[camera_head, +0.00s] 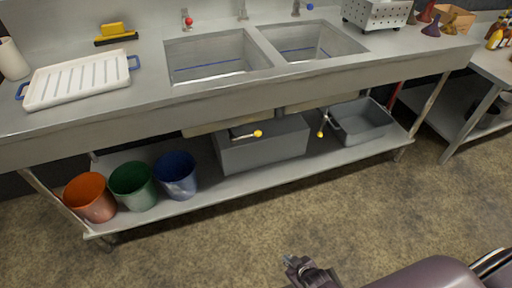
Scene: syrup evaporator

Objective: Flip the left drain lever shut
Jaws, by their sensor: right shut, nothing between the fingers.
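The left drain lever (246,135) sits under the left sink basin (215,55). My right gripper (291,261) is shut and empty at the bottom of the view, over the floor, well apart from both levers. My left gripper is not in view.
On the lower shelf (240,180) stand orange (91,198), green (133,187) and blue (176,176) buckets, a grey box (262,146) below the left lever and a grey tub (360,122). The floor (200,245) before the shelf is clear. A white drainboard (80,80) lies on the counter.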

